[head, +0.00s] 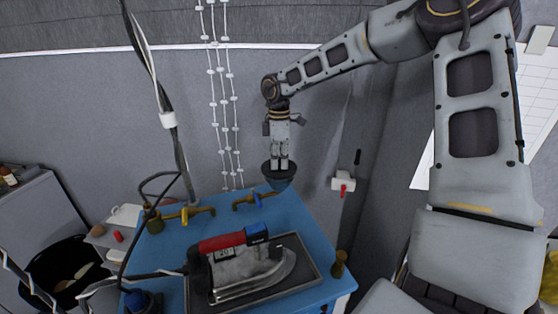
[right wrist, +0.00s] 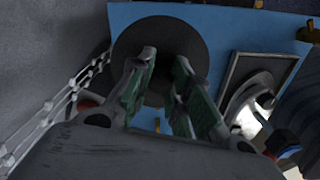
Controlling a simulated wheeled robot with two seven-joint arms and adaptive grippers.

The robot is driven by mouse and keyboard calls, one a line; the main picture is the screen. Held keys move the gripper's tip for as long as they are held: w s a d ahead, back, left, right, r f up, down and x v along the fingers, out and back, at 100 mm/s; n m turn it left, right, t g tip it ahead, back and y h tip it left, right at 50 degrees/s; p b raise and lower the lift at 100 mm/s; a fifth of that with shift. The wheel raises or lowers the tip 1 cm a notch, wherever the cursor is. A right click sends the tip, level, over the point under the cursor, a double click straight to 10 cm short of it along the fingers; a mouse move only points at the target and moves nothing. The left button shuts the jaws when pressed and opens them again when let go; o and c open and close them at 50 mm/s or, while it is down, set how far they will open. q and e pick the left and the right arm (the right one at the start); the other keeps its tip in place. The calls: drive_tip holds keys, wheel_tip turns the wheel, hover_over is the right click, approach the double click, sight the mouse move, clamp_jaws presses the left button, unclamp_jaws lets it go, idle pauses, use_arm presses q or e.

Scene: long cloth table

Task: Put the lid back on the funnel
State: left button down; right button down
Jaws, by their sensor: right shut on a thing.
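My right gripper (head: 280,166) points down at the back edge of the blue table, shut on a dark round lid (head: 291,172). In the right wrist view its green-padded fingers (right wrist: 162,66) stand over the broad dark disc of the lid (right wrist: 135,42); the gripped part is dark and hard to make out. The lid hides the funnel's mouth. My left gripper is not in view.
A red-handled iron (head: 240,268) lies on a dark tray (head: 310,272) on the blue table (head: 300,222). Brass taps (head: 187,215) stand along the left and back. A black cable runs at the left. A grey wall (head: 110,110) with hanging white strings rises behind.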

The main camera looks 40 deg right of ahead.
idle(0.4)
idle(0.3)
drive_tip(key=c, duration=1.3)
unclamp_jaws()
drive_tip(key=shift+o, duration=0.6)
drive_tip(key=o, duration=0.4)
drive_tip(key=shift+r, duration=0.2)
drive_tip(key=shift+r+p, duration=1.3)
drive_tip(key=shift+r, duration=2)
